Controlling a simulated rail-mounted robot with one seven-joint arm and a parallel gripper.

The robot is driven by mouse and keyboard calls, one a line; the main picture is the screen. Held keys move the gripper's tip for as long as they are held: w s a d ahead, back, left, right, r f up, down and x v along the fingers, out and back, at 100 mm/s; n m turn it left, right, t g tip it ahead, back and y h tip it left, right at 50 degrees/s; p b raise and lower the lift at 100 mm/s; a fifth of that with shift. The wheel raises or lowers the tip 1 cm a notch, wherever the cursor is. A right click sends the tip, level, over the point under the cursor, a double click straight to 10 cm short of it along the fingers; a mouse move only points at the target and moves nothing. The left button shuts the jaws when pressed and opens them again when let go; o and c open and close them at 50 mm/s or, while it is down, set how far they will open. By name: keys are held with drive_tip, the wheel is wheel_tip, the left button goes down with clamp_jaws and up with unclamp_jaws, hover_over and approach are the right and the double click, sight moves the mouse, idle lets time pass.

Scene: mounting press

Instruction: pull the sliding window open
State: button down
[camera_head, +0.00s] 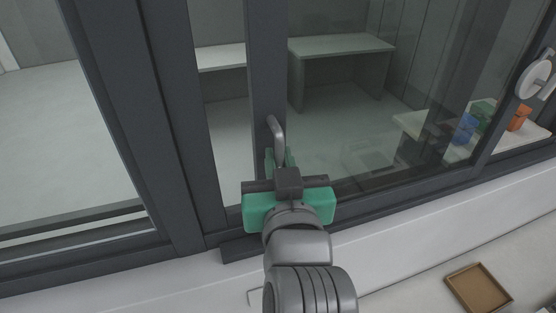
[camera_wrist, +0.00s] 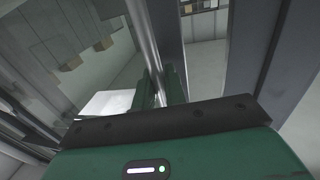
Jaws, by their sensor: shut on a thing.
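The sliding window has dark grey frames. Its tinted pane (camera_head: 350,130) has an upright stile (camera_head: 265,60) at its left edge, which also shows in the wrist view (camera_wrist: 169,30). A grey metal bar handle (camera_head: 277,130) stands on this stile. My gripper (camera_head: 279,160) is shut on the handle's lower part, with its green fingers on either side. In the wrist view the fingers (camera_wrist: 160,88) close around the bar handle (camera_wrist: 142,35). A strip of the room shows between the stile and the post (camera_head: 195,120) to its left. The fingers hide the handle's lower end.
A light sill or wall (camera_head: 400,230) runs below the window frame. A brown tray (camera_head: 478,288) lies at lower right. A round pale fitting (camera_head: 535,78) is at the right edge. Behind the glass are a bench (camera_head: 340,44) and a table with coloured items.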

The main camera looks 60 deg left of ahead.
drive_tip(key=c, duration=1.5)
unclamp_jaws()
drive_tip(key=shift+c, duration=0.2)
drive_tip(key=b+v, duration=0.1)
drive_tip(key=v, duration=0.7)
drive_tip(key=shift+b, duration=0.35)
drive_tip(key=shift+w, duration=0.1)
drive_tip(key=w+d+r+m+t+h+p, duration=0.6)
drive_tip(key=d+r+t, duration=0.4)
drive_tip(key=d+r, duration=0.3)
drive_tip(key=d+r+m+t+h+p, duration=0.1)
drive_tip(key=d+r+m+t+h, duration=0.5)
drive_tip(key=d+r+h, duration=0.3)
drive_tip(key=d, duration=0.2)
drive_tip(key=shift+s+d+m+t+h+p, duration=0.25)
drive_tip(key=shift+s+m+t+h+p, duration=0.05)
drive_tip(key=shift+s+h+p, duration=0.1)
